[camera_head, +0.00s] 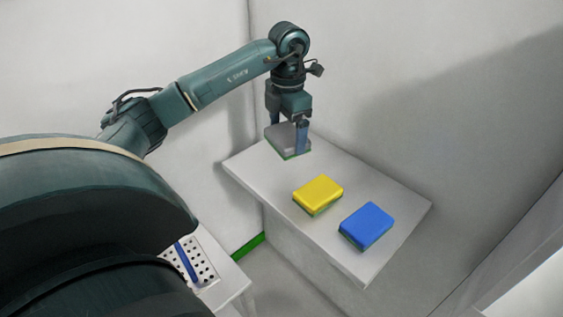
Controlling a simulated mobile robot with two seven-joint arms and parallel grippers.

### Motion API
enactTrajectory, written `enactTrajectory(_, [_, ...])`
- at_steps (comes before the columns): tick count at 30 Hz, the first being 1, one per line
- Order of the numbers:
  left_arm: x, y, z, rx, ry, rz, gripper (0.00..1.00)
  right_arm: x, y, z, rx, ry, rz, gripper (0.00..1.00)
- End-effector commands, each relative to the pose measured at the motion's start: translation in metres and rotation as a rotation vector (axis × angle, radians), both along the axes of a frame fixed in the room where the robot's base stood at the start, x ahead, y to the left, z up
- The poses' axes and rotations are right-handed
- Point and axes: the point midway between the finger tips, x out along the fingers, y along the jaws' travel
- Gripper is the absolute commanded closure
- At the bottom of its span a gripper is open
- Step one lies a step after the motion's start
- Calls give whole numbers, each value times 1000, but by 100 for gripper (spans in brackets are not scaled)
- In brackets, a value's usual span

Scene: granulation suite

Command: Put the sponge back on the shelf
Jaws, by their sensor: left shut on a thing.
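My left gripper (288,135) points down over the back left end of the white shelf (362,258). It is shut on a grey sponge (279,133) with a green underside. I cannot tell whether this sponge touches the shelf or is held just above it. A yellow sponge (318,193) with a green underside lies near the middle of the shelf. My right gripper is not in view.
Walls stand close behind the shelf and to its left. A white table with a perforated tray (206,267) and a blue bar (187,263) is at the lower left, partly hidden by my arm. The shelf's right end and front edge are clear.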

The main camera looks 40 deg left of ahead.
Motion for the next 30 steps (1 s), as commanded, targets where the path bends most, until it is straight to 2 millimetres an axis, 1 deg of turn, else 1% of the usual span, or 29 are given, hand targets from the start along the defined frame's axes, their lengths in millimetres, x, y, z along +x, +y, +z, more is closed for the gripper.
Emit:
enactTrajectory(1, [0, 6, 1, -2, 0, 71, 31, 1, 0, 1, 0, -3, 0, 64])
enactTrajectory(3, [0, 11, 3, -4, 0, 150, 31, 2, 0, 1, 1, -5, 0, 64])
enactTrajectory(5, [0, 14, 3, -5, 2, 195, 31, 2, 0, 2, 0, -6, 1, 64])
enactTrajectory(7, [0, 17, -1, -5, 4, 228, 31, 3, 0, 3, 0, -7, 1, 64])
enactTrajectory(8, [0, 17, -4, -5, 5, 235, 31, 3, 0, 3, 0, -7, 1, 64])
enactTrajectory(15, [-1, 17, -47, -6, 6, 240, 31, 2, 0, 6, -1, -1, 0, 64])
enactTrajectory(22, [0, 17, -66, -5, 4, 238, 31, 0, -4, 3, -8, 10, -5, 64])
enactTrajectory(27, [0, 17, -90, -6, 5, 238, 31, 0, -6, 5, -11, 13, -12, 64])
enactTrajectory(30, [0, 17, -97, -6, 2, 238, 31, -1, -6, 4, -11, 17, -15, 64])
